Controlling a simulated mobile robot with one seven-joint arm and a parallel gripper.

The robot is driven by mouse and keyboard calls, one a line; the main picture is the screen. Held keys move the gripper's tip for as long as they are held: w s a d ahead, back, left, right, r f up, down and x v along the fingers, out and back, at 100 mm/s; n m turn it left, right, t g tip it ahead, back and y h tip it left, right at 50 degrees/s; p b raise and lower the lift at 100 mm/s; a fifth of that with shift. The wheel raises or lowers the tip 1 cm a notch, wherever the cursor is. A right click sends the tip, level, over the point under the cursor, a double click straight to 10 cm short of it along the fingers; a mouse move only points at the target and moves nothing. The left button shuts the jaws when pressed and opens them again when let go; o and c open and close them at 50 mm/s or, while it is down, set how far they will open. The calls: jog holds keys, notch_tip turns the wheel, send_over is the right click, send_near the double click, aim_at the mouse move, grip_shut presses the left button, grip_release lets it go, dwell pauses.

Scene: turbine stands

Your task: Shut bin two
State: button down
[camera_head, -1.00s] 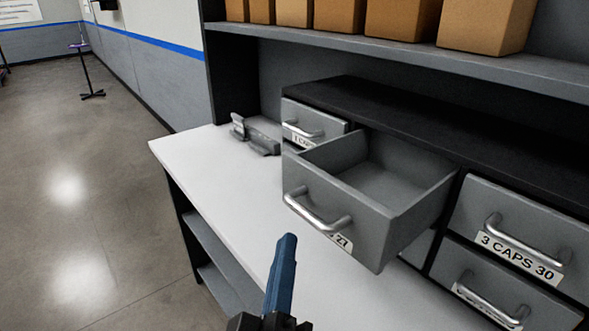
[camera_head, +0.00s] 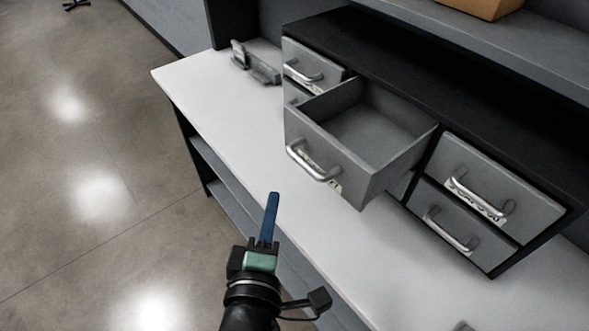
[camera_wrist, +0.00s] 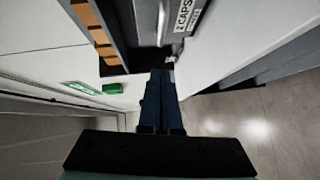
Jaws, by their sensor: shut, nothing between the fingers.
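Bin two (camera_head: 334,163) is a grey drawer with a silver bar handle (camera_head: 313,164), pulled well out of the black cabinet, and its inside looks empty. Its label is partly hidden behind the handle. In the wrist view, a drawer front with a CAPS label (camera_wrist: 187,14) shows at the top. My gripper (camera_head: 271,203) has its blue fingers together with nothing between them. In the head view it appears below and left of the bin front, apart from it. The fingers also show in the wrist view (camera_wrist: 158,84), pointing up the picture.
Closed drawers sit at left (camera_head: 313,66) and at right (camera_head: 487,187) in the black cabinet (camera_head: 440,75). A grey bracket-like object (camera_head: 256,63) lies on the white worktop (camera_head: 215,93). A shelf (camera_head: 500,40) overhangs the cabinet. Open floor lies left.

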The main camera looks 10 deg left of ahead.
jog(key=p, duration=0.1)
send_near(297, 162)
jog(key=w+a, duration=0.3)
jog(key=shift+w+d+f+p, duration=0.15)
jog(key=shift+w+d+p, duration=0.25)
jog(key=shift+w+d, duration=0.2)
jog(key=shift+w+d+f+p, duration=0.15)
jog(key=shift+w+d+p, duration=0.25)
jog(key=shift+w+d, duration=0.15)
jog(key=shift+w+d+f, duration=0.15)
jog(key=shift+w+d, duration=0.05)
jog(key=shift+d, duration=0.1)
